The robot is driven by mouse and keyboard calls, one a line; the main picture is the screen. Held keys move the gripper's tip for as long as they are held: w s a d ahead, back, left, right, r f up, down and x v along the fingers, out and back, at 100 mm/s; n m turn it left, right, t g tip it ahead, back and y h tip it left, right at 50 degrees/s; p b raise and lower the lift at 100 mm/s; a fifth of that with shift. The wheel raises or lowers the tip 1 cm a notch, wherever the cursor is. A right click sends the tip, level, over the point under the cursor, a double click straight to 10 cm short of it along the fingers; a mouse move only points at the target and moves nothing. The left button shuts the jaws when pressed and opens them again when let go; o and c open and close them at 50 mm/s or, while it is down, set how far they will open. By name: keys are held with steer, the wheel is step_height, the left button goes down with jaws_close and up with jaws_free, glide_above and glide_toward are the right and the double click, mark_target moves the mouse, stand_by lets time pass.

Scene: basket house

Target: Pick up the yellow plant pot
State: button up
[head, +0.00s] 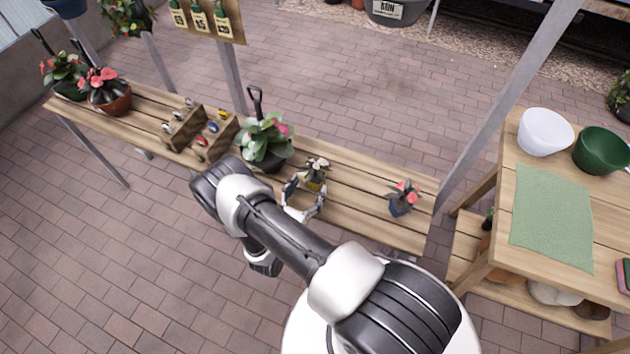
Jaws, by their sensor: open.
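The yellow plant pot (315,185) stands upright on the long slatted wooden bench, in the middle of the head view. It is small and holds a plant with dark leaves and a pale flower. My gripper (306,191) is open at the near side of the pot, with its fingers close to it. The gripper partly hides the lower part of the pot. I cannot tell whether the fingers touch it or how far they reach around it.
A dark pot with a large leafy plant (266,142) stands just left on the bench (355,180). A small blue pot (400,208) with a red flower stands to the right. A wooden divided box (183,130) is further left. Metal posts rise behind the bench.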

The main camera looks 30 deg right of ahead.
mark_target(311, 183)
steer(key=x, duration=0.1)
steer(key=b+x, duration=0.1)
steer(key=x, duration=0.3)
steer(key=shift+d+f, duration=0.1)
steer(key=shift+f, duration=0.15)
steer(key=shift+w+d+r, duration=0.1)
steer(key=shift+w+d, duration=0.05)
steer(key=shift+c, duration=0.2)
steer(key=c, duration=1.1)
steer(key=shift+c, duration=0.2)
steer(key=shift+r, duration=0.1)
